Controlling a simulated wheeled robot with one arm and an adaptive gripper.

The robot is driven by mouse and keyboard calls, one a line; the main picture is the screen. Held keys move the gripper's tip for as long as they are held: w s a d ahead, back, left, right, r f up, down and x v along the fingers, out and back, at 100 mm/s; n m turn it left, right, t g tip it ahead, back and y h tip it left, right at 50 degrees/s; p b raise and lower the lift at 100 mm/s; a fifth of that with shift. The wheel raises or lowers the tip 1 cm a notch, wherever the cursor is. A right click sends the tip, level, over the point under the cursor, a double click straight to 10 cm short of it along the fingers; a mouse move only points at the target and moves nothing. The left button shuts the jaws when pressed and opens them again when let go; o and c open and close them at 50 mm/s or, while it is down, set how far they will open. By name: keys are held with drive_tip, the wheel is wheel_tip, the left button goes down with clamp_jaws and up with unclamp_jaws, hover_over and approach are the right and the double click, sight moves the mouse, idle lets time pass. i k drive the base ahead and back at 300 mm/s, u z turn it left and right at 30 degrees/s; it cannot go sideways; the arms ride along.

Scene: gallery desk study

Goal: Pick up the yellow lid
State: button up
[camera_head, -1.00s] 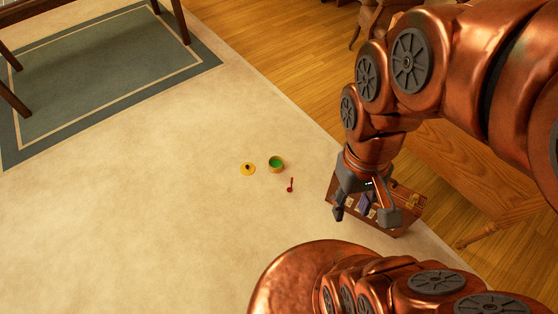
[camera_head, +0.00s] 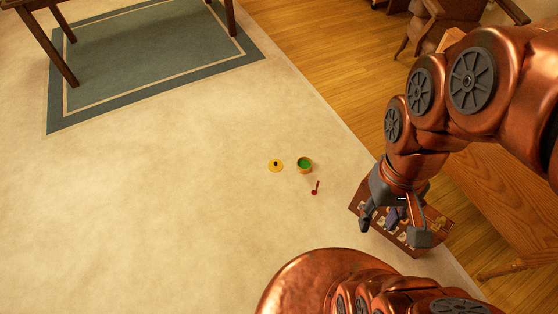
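The yellow lid (camera_head: 275,166) is a small round disc with a dark knob, lying flat on the cream carpet near the middle of the head camera view. Just right of it stands a small yellow pot (camera_head: 304,166) with a green inside. My gripper (camera_head: 393,230) is to the right of the lid and lower in the picture, pointing down in front of a brown box. Its two dark fingers are spread apart. It is well apart from the lid. Whether anything sits between the fingers is hard to tell against the box behind.
A small dark red spoon-like item (camera_head: 315,188) lies below the pot. The brown box (camera_head: 438,224) with several items is behind my gripper. A wooden desk (camera_head: 515,200) and a brown chair (camera_head: 440,30) stand at the right. The carpet left of the lid is clear.

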sight(274, 165)
drive_tip(key=u, duration=0.2)
drive_tip(key=i, duration=1.05)
drive_tip(key=u, duration=1.05)
drive_tip(key=i, duration=0.4)
drive_tip(key=u, duration=0.25)
